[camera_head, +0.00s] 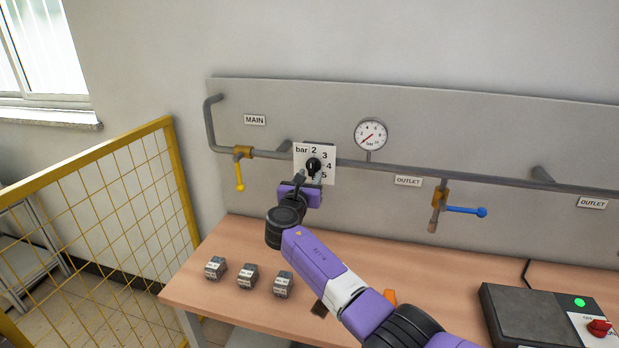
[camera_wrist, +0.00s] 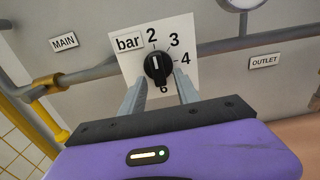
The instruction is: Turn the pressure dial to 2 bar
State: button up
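The pressure dial (camera_head: 313,166) is a black knob on a white plate (camera_head: 300,171) marked "bar" with a ring of numbers. In the wrist view the dial (camera_wrist: 157,68) has a white mark that points up, close to the 2. My gripper (camera_head: 309,180) is just in front of the plate, at the dial's lower side. In the wrist view my gripper (camera_wrist: 159,80) is open, with one finger on each side of the dial's lower part. The gap shows on both sides; contact cannot be told.
A round gauge (camera_head: 370,135) hangs right of the dial, its red needle pointing lower left. A yellow-handled valve (camera_head: 241,170) is left and a blue-handled valve (camera_head: 462,210) right. Several small grey blocks (camera_head: 247,276) and a control box (camera_head: 545,318) stand on the table (camera_head: 215,300).

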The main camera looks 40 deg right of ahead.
jog(key=b+v, duration=0.1)
jog(key=v, duration=0.6)
jog(key=shift+s+a, duration=0.25)
jog(key=shift+a, duration=0.05)
dwell(0.6)
